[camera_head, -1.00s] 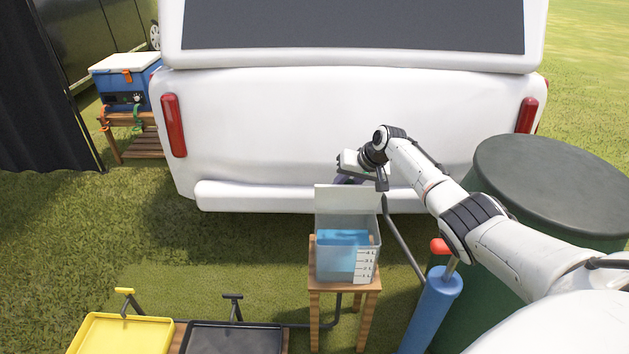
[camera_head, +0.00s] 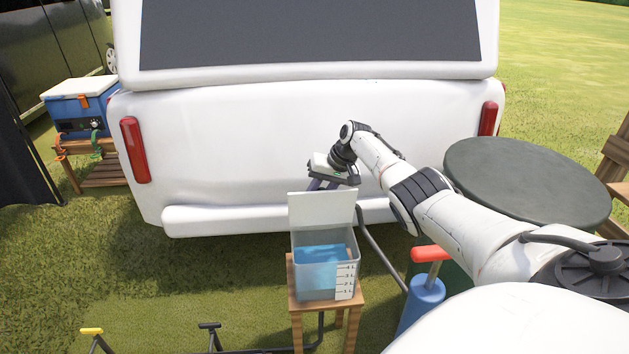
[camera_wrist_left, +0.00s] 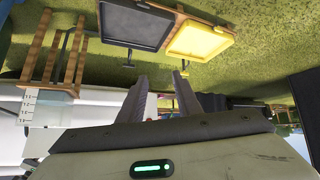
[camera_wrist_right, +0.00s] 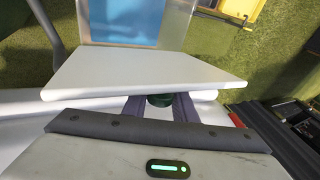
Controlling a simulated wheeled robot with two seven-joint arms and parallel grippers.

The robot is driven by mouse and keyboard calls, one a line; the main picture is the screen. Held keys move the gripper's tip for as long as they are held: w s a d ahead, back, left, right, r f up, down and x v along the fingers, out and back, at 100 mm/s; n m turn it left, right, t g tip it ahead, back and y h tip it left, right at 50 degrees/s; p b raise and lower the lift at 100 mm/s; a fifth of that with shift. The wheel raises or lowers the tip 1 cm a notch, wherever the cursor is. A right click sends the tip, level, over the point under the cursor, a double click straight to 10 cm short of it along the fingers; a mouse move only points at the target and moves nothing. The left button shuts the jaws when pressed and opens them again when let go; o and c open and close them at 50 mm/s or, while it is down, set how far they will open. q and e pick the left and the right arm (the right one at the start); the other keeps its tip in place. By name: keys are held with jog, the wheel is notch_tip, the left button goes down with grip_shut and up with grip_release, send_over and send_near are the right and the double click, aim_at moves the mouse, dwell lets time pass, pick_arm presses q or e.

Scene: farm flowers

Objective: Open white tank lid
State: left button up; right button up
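The clear tank (camera_head: 326,279) with blue liquid stands on a small wooden stool. Its white lid (camera_head: 321,209) is raised, standing near upright at the tank's back edge. My right gripper (camera_head: 325,184) is just behind the lid's top edge. In the right wrist view the white lid (camera_wrist_right: 145,72) lies across the front of my right gripper (camera_wrist_right: 160,108). Its fingers are apart, partly hidden by the lid, and a dark green piece (camera_wrist_right: 160,100) shows between them; I cannot tell if they touch it. My left gripper (camera_wrist_left: 163,82) is open and empty.
A white vehicle (camera_head: 300,140) stands close behind the tank. A dark round barrel top (camera_head: 525,182) and a blue pump (camera_head: 422,300) with a red handle are at right. In the left wrist view are a black tray (camera_wrist_left: 137,25) and a yellow tray (camera_wrist_left: 200,40).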

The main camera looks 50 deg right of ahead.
pick_arm(q)
jog(key=shift+f, duration=0.15)
pick_arm(e)
jog(key=shift+o, duration=1.4)
pick_arm(q)
jog(key=p, duration=0.1)
jog(key=a+r+p, duration=0.1)
jog(key=p, duration=0.1)
jog(key=shift+s+r, duration=0.3)
jog(key=shift+s, duration=0.05)
pick_arm(e)
jog(key=v, duration=1)
pick_arm(q)
jog(key=shift+w+r, duration=0.1)
jog(key=shift+r, duration=0.05)
pick_arm(e)
jog(key=shift+r, duration=0.1)
